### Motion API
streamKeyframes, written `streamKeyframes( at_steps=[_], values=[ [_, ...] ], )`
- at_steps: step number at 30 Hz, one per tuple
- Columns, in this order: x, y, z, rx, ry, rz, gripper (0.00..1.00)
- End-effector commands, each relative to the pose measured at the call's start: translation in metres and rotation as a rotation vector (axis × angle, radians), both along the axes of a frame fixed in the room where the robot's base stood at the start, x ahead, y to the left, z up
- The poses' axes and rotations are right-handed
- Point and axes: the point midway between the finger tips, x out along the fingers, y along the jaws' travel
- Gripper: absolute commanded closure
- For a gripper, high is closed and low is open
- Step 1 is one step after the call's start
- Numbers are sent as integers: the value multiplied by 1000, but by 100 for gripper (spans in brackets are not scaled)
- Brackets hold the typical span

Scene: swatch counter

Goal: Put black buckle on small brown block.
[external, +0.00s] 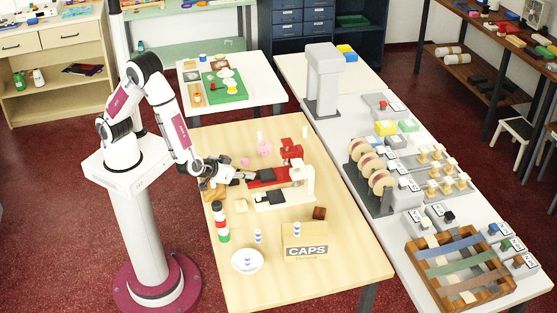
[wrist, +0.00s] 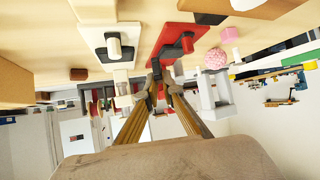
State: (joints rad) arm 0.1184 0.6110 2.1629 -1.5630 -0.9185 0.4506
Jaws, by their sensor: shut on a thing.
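My gripper (external: 240,177) is over the left part of the wooden table, by the left end of the red press. In the wrist view its fingers (wrist: 165,70) are shut with their tips close together. What they hold is small and mostly hidden; it appears to be the black buckle, but its shape is unclear. The small brown block (external: 319,213) is dark and lies on the table behind the CAPS box, to the right of my gripper and apart from it.
A red press (external: 291,151) and a white press (external: 308,183), each with a black pad, stand between my gripper and the block. A pink ball (external: 265,148), a CAPS box (external: 306,251), a white bowl (external: 247,262) and a striped stack (external: 220,222) are around. The table's right front is clear.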

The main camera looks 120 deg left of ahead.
Motion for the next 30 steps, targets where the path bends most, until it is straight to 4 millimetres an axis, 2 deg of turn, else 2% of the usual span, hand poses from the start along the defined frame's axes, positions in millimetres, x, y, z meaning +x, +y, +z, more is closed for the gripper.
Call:
streamKeyframes(
  at_steps=[3, 10, 30],
  values=[
    [0, 0, 14, 0, -4, 0, 100],
    [0, 0, 30, 0, -1, 1, 100],
    [0, 0, 34, 0, 0, 0, 100]
  ],
)
